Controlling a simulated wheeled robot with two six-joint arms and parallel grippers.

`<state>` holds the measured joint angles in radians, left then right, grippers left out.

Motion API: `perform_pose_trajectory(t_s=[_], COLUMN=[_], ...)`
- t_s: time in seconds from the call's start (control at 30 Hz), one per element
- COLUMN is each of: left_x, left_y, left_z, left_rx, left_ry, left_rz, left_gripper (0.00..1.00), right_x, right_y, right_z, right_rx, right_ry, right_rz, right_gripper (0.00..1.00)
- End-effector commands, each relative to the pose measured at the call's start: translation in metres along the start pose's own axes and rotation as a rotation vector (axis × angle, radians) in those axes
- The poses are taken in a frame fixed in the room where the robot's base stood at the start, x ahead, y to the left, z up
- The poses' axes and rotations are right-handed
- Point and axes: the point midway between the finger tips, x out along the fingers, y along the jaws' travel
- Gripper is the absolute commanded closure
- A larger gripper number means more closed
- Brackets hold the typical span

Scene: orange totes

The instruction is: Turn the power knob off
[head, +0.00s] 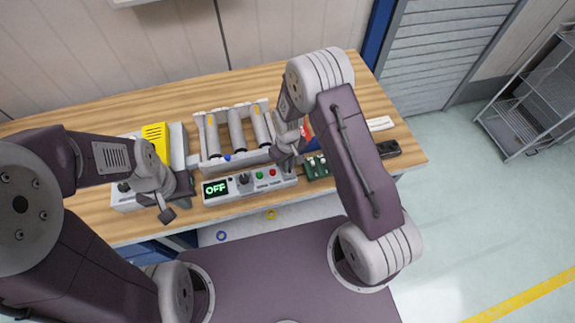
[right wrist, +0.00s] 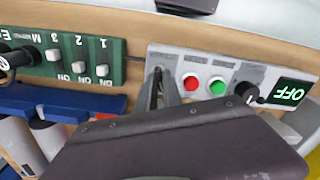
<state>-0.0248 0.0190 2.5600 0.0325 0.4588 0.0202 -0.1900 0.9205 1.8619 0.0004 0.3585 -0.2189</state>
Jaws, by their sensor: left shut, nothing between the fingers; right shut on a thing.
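The grey control panel (head: 225,198) lies on the table's front part, with a display (head: 215,188) reading OFF. A black knob (head: 243,179) sits beside the display, then a green button (head: 259,175) and a red button (head: 272,173). In the right wrist view the panel appears upside down, with the display (right wrist: 291,93), the black knob (right wrist: 246,92) and my right gripper (right wrist: 160,90). My right gripper (head: 285,167) is shut on a knob-like control at the panel's end beside the red button; the fingers mostly hide it. My left gripper (head: 168,213) is shut and empty, left of the panel.
A green switch board (head: 316,167) lies close to the right of the panel; its white switches show in the right wrist view. A rack of grey rollers (head: 235,135) stands behind the panel. A yellow device (head: 155,138) is at the left. A black item (head: 388,149) lies at the right.

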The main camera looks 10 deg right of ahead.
Motion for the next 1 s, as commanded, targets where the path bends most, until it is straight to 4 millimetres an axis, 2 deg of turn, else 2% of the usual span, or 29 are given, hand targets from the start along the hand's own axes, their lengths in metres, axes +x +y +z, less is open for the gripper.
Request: perform_pose_trajectory(t_s=[0.2,0.5,1.0], left_x=[0.0041,0.0067,0.0076], left_y=[-0.0001,-0.0001,-0.0002], left_z=[0.0004,0.0007,0.0008], left_rx=[0.000,0.000,0.000], left_ry=[0.000,0.000,0.000], left_rz=[0.000,0.000,0.000], left_gripper=[1.00,1.00,1.00], right_x=[0.0008,0.0002,-0.0004], right_y=[-0.0001,0.0001,0.0003], right_z=[0.0015,0.0015,0.0015], right_rx=[-0.177,-0.347,-0.429], right_ry=[-0.004,-0.004,-0.004], right_rz=[-0.001,-0.001,-0.001], right_gripper=[1.00,1.00,1.00])
